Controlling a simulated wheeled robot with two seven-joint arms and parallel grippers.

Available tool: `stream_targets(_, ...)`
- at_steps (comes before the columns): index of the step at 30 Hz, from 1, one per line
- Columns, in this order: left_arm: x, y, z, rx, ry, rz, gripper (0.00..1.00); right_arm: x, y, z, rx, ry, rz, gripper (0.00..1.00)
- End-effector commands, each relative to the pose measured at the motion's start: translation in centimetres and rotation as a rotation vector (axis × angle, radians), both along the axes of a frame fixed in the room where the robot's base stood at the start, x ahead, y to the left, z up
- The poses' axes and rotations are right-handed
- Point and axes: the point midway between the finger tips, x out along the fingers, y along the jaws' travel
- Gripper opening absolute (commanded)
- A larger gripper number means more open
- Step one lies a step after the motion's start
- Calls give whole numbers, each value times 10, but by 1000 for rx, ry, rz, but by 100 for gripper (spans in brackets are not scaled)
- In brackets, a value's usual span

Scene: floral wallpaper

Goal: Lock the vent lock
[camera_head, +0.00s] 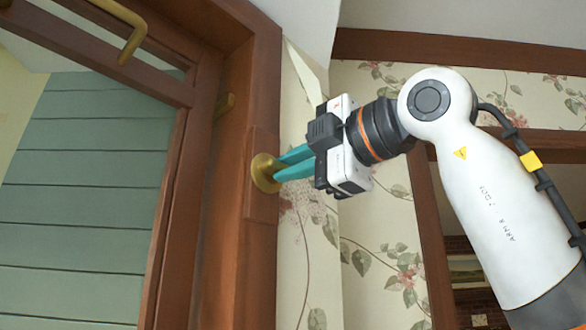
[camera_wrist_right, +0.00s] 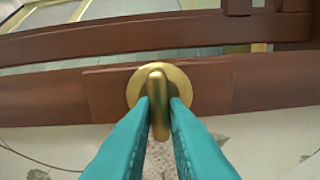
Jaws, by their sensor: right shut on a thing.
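The vent lock is a round brass piece (camera_head: 264,173) on the brown wooden frame, left of the wallpapered wall in the head view. In the right wrist view its disc (camera_wrist_right: 175,75) carries a raised brass thumb turn (camera_wrist_right: 157,90), which stands upright in the picture. My right gripper (camera_head: 281,168) reaches it from the right with teal fingers. In the wrist view the fingertips (camera_wrist_right: 159,103) lie on both sides of the thumb turn, shut on it. My left gripper is not in view.
A brass handle (camera_head: 130,38) is on the wooden window frame at the upper left. Floral wallpaper (camera_head: 370,230) covers the wall behind my right arm.

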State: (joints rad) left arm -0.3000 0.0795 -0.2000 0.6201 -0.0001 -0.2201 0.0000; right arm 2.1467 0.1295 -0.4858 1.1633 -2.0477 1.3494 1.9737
Motion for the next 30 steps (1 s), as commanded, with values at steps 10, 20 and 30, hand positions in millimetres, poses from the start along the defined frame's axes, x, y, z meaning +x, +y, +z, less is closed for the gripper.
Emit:
stream_targets(10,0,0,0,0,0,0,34,1,-3,3,9,-2,-5,18)
stream_targets(20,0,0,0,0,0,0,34,0,-1,1,2,-1,-1,34)
stream_targets(30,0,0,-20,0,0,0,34,-28,-31,-3,5,-3,-3,34)
